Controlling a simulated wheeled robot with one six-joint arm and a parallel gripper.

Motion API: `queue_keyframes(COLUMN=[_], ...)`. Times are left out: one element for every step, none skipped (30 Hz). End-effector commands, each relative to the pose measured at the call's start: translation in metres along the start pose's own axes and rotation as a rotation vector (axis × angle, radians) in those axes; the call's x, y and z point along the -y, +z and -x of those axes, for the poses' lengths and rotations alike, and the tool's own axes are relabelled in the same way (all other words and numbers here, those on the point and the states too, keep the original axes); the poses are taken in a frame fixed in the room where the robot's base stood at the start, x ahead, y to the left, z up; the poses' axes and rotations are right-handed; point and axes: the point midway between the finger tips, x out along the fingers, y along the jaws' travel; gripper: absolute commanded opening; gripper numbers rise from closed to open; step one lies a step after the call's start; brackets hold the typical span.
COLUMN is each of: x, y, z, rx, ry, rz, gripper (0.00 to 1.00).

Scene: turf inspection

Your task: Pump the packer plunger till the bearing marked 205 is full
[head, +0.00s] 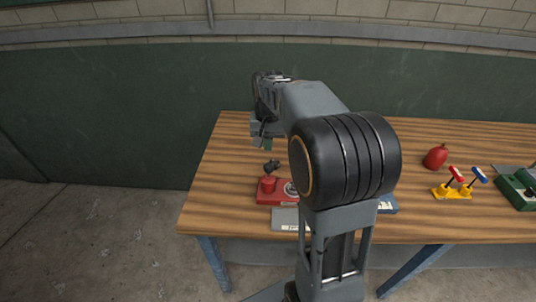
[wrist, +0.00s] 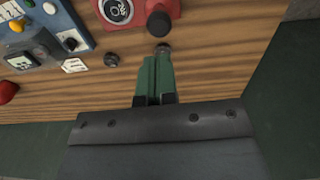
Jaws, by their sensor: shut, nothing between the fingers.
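The red packer (head: 265,197) sits on the bench in the head view, with a black-topped plunger (head: 271,165) on its left and a pale round bearing (head: 290,190) beside it, partly hidden by my arm. In the wrist view the packer (wrist: 138,10) is at the top edge, with the round black plunger knob (wrist: 158,23) and the ring-shaped bearing (wrist: 115,10). The bearing's marking is not legible. My gripper (wrist: 156,62) is shut and empty, its green fingers together just short of the knob in the picture. In the head view my gripper (head: 264,143) hangs above the plunger, apart from it.
A blue panel (wrist: 50,40) with knobs and a dial lies beside the packer. A red bottle (head: 436,157), a yellow stand (head: 452,192) and a green device (head: 515,190) are at the right. The bench's left end is clear.

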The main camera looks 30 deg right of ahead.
Motion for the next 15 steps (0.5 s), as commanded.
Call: queue_keyframes(x=[0.0, 0.0, 0.0, 0.0, 0.0, 0.0, 0.0, 0.0, 0.0, 0.0, 0.0, 0.0, 0.0, 0.0, 0.0], y=[-0.001, -0.001, -0.001, -0.001, -0.001, -0.001, -0.001, -0.001, -0.001, -0.001, -0.001, -0.001, -0.001, -0.001, -0.001], z=[0.009, 0.014, 0.021, 0.025, 0.029, 0.033, 0.036, 0.039, 0.042, 0.044, 0.046, 0.048, 0.049, 0.05, 0.05], rx=[-0.004, -0.003, -0.003, -0.003, -0.002, -0.003, -0.002, -0.002, -0.003, -0.002, -0.001, -0.001, -0.001, -0.001, -0.002], ry=[-0.001, -0.001, -0.001, -0.001, -0.001, -0.001, 0.0, -0.001, -0.001, -0.001, 0.0, 0.0, 0.0, 0.0, 0.0], rz=[0.0, 0.0, 0.0, 0.0, 0.0, 0.0, 0.0, 0.0, 0.0, 0.0, 0.0, 0.0, 0.0, 0.0, 0.0], gripper=[0.0, 0.0, 0.0, 0.0, 0.0, 0.0, 0.0, 0.0, 0.0, 0.0, 0.0, 0.0, 0.0, 0.0, 0.0])
